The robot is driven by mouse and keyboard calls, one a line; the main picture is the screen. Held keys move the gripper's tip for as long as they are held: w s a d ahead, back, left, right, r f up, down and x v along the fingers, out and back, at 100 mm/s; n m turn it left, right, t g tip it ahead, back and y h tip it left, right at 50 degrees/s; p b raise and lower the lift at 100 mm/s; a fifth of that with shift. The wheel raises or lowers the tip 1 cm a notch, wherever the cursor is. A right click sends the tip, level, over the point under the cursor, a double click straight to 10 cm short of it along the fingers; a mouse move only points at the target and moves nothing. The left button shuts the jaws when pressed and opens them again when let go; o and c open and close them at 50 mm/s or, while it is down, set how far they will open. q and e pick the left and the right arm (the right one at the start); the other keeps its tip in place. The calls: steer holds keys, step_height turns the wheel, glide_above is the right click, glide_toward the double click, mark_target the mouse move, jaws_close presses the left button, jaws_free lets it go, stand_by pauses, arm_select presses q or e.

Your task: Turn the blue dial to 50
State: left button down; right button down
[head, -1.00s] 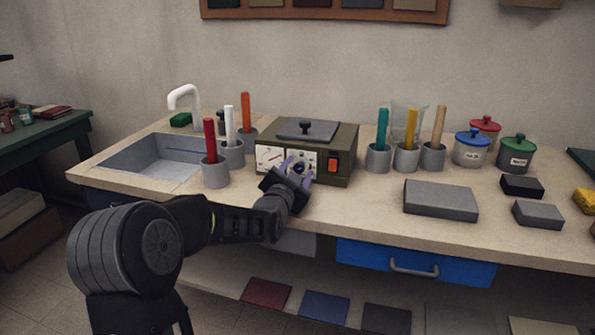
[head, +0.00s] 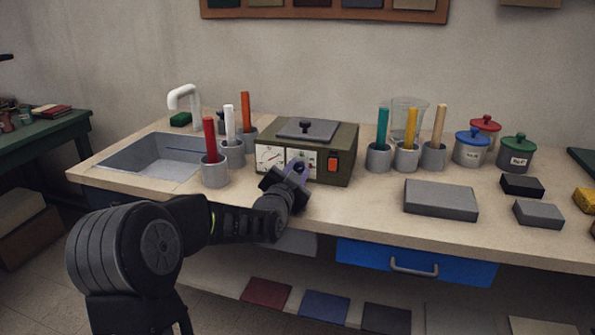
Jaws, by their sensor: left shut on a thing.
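The blue dial (head: 299,167) is on the white front panel of an olive-green box (head: 345,149) on the workbench. It is small and mostly hidden by my gripper, and its pointer and scale numbers cannot be read. My left gripper (head: 297,170) is at the panel, its purplish fingers shut on the dial. Left of the dial the box has a white gauge with a needle (head: 270,157); right of it is an orange-red switch (head: 333,164). My right gripper is not in view.
Grey cups with coloured sticks stand left, such as the red one (head: 214,174), and right of the box (head: 378,159). A sink (head: 150,158) is at the left. A grey block (head: 440,200) lies right; bench in front of the box is mostly clear.

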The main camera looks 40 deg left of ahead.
arm_select(q)
steer(key=shift+f+n+b, duration=0.2)
steer(key=shift+n+b, duration=0.7)
steer(key=shift+b, duration=0.45)
steer(key=n+b, duration=0.7)
steer(key=b, duration=0.1)
steer(key=shift+n+b, duration=0.95)
steer(key=shift+n, duration=0.05)
steer(key=shift+a+r+n+b, duration=0.1)
steer(key=shift+r+n+b, duration=0.1)
steer(key=shift+n+b, duration=0.25)
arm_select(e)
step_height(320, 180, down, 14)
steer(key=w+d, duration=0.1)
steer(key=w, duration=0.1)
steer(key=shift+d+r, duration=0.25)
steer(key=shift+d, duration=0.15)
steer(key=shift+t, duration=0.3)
arm_select(q)
steer(key=c, duration=1.1)
jaws_free()
